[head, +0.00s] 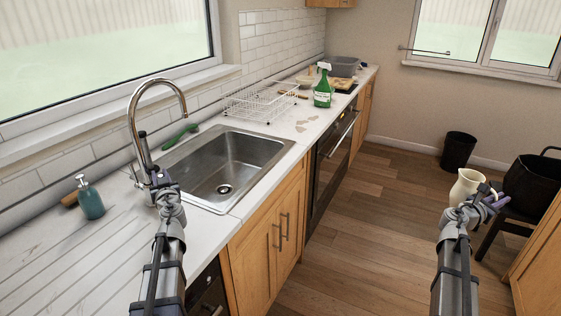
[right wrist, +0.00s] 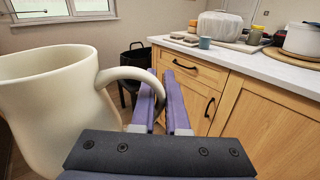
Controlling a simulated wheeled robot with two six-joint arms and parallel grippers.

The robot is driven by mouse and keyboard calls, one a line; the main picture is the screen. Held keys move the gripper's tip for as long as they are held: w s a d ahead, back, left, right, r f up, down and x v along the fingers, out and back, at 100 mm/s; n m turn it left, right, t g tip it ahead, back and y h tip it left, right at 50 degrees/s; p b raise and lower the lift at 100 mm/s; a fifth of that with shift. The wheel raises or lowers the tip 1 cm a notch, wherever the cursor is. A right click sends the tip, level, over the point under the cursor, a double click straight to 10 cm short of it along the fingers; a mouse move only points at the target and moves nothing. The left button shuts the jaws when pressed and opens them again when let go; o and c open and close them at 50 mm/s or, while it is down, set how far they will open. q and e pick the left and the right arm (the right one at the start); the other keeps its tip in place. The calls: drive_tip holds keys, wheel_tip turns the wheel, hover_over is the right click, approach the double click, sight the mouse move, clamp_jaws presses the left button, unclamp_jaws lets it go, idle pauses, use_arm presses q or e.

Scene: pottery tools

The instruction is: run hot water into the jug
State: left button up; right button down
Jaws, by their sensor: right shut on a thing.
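The cream jug (head: 466,187) is held upright in the air at the right, over the floor and away from the sink. My right gripper (head: 490,199) is shut on its handle; the right wrist view shows the purple fingers (right wrist: 172,98) at the handle and the jug body (right wrist: 45,110) to their left. The jug's inside cannot be seen. The chrome tap (head: 143,110) arches over the steel sink (head: 225,165), with no water visible from its spout. My left gripper (head: 151,176) is at the tap's base; its fingers are hard to make out, and contact cannot be told.
A teal soap bottle (head: 90,200) stands left of the tap, and a green brush (head: 180,136) lies behind the sink. Beyond are a wire dish rack (head: 260,101) and green spray bottle (head: 323,88). A black bin (head: 458,151) and black basket (head: 532,185) stand near the jug.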

use_arm(q)
drive_tip(key=shift+c, duration=0.3)
clamp_jaws()
idle(1.1)
